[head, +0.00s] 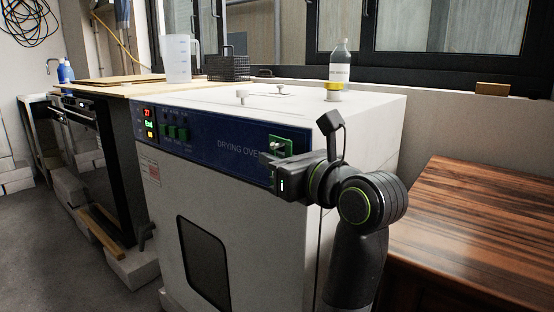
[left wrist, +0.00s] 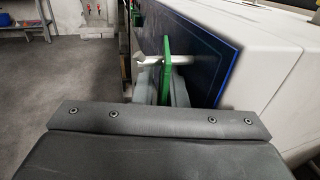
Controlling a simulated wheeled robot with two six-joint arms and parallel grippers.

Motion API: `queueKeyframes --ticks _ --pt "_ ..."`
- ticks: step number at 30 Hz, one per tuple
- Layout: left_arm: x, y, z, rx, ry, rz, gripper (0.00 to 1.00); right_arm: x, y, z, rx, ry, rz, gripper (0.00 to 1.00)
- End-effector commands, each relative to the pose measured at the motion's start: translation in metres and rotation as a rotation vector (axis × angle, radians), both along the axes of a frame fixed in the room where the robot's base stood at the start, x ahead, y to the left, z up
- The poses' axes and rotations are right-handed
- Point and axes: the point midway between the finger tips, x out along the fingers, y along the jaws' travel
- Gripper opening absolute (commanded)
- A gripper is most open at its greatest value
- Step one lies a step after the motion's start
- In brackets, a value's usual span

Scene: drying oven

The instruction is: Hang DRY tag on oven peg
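The green DRY tag (head: 290,144) is upright in front of the oven's blue panel, at the panel's right end. Its lettering cannot be read. In the left wrist view the tag (left wrist: 167,66) shows edge-on. The white peg (left wrist: 148,60) sticks out from the panel and shows on both sides of the tag, seemingly through its upper part. It also shows in the head view (head: 278,145). My left gripper (head: 268,160) is at the tag's lower part, with its grey fingers close on both sides; it appears shut on it. My right gripper is not in view.
The white drying oven (head: 340,125) carries a bottle (head: 340,66) on top. A beaker (head: 179,60) and black basket (head: 228,67) stand on the bench behind. Green switches (head: 176,132) are left of the tag. A wooden table (head: 490,215) is at the right.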

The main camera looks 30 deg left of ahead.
Motion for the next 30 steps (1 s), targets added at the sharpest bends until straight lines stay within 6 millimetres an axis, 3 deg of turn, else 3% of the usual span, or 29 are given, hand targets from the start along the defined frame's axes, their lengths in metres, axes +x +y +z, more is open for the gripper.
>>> queueKeyframes --ticks 3,17,23,30 --pt "0.002 -0.001 0.001 0.003 0.001 -0.006 0.28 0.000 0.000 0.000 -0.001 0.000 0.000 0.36" --pt "0.003 -0.004 0.001 0.007 0.001 -0.012 0.28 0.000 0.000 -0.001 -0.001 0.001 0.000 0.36" --pt "-0.003 -0.022 -0.001 0.002 0.000 -0.018 0.28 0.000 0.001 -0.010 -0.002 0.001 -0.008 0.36" --pt "-0.018 -0.059 -0.001 0.000 0.001 -0.015 0.28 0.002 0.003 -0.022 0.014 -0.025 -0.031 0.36"
